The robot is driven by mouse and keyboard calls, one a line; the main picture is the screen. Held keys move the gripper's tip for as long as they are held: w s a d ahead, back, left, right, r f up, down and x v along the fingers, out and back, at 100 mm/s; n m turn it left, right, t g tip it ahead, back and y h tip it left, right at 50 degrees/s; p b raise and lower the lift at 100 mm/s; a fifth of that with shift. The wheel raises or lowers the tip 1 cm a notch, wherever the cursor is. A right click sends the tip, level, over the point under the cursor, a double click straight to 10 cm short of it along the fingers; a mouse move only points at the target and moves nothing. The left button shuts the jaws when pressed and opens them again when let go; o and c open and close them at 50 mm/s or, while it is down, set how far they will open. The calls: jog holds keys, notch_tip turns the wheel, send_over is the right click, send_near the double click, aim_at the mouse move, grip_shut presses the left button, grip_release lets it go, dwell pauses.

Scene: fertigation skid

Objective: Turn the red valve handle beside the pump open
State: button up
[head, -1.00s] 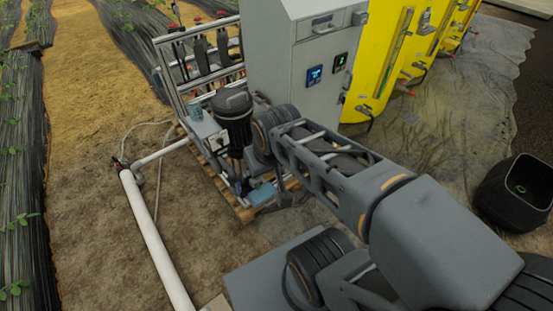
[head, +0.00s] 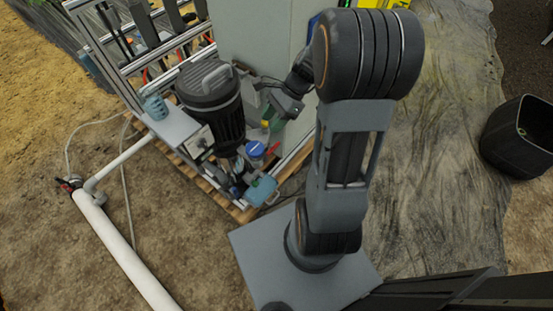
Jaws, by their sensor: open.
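The pump (head: 212,95), with a dark ribbed motor on top, stands upright on the pallet skid. A small red handle (head: 274,147) shows low to its right, beside a round blue cap (head: 255,150). It is small, so its exact angle is hard to tell. My gripper (head: 272,117) is open and points down and left, right of the pump and above the red handle, apart from it in the picture. Its fingertips are small and partly lost against the fittings behind. Nothing shows between them.
A grey cabinet (head: 262,42) stands behind my gripper. A metal rail frame (head: 125,65) is behind the pump. A light blue cup (head: 155,106) sits on a box left of it. A white pipe (head: 125,250) lies on the soil. A black bin (head: 518,140) stands far right.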

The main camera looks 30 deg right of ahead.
jog(key=w+d+f+m+t+y+b, duration=0.1)
jog(key=d+f+m+y+b, duration=0.2)
jog(key=f, duration=0.4)
jog(key=w+d+f+m+t+b, duration=0.2)
jog(key=f+m+b, duration=0.1)
jog(key=f+m, duration=0.25)
jog(key=w+d+f+m+t+y+b, duration=0.1)
jog(key=d+f+m+y+b, duration=0.2)
jog(key=f, duration=0.5)
jog(key=m+t+b, duration=0.8)
jog(key=m+t, duration=0.1)
jog(key=m, duration=0.6)
send_near(272, 147)
jog(key=b+x, duration=0.3)
jog(key=x, duration=0.4)
jog(key=shift+w+a+f, duration=0.15)
jog(key=shift+a+f, duration=0.15)
jog(key=shift+f, duration=0.1)
jog(key=shift+c, duration=0.3)
grip_shut()
